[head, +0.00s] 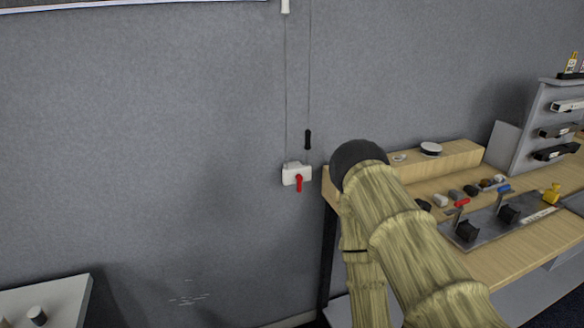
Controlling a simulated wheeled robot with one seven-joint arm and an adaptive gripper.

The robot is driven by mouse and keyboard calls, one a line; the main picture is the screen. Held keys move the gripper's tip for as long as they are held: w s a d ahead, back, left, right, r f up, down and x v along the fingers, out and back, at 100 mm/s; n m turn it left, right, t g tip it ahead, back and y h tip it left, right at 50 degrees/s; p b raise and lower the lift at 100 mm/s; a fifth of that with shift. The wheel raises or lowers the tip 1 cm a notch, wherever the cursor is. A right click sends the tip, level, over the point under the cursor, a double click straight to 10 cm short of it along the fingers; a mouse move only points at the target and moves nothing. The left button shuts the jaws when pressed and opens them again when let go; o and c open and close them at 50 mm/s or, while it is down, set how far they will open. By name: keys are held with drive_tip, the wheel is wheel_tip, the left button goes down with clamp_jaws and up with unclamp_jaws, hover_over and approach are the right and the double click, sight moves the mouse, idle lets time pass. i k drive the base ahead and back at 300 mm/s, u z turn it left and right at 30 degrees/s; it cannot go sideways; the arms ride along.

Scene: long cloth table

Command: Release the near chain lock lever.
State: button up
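A small white lock box (292,171) is fixed to the grey wall, left of the wooden bench's end. A red lever (299,184) on its front hangs downward. Two thin lines run up the wall above the box, and a black handle (308,139) hangs on the right one. A white fitting (285,6) sits at the top of the left line. Only this one red lever shows. My arm rises from the lower right and bends to the right of the lever; my gripper does not show.
The wooden bench (523,243) on the right carries a panel with black levers, several small coloured items and a white round disc (431,148). A grey shelf rack (539,110) stands behind. A white table (62,304) is at lower left. The wall left of the box is clear.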

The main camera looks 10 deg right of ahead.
sight(299, 178)
drive_tip(key=i, duration=0.35)
drive_tip(key=u, duration=1.2)
drive_tip(key=i, duration=0.4)
drive_tip(key=z, duration=1.3)
